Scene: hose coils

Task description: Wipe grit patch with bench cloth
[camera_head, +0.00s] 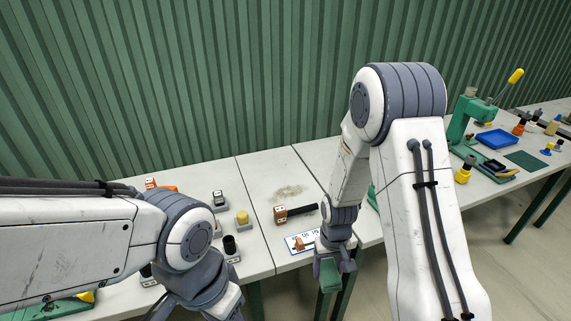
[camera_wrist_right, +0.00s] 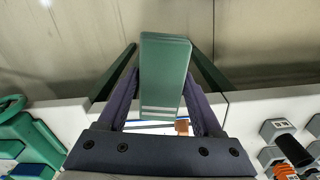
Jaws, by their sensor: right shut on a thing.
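The bench cloth (camera_head: 329,274) is a folded green pad, with pale stripes near one end in the right wrist view (camera_wrist_right: 163,75). My right gripper (camera_head: 336,258) is shut on it and holds it out past the bench's front edge, with floor behind it. The grit patch (camera_head: 288,192) is a faint brownish smear on the pale bench top (camera_head: 262,178), farther back and left of my right gripper. The cloth is apart from it. My left arm comes in at the lower left; its fingers are out of the picture.
A dark-handled brush (camera_head: 299,211) and a white-and-blue card (camera_head: 297,245) with a small brown thing lie between the grit and the front edge. Small blocks, including a yellow-topped one (camera_head: 242,217), stand left. A green press (camera_head: 466,118) and blue tray (camera_head: 497,139) stand right.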

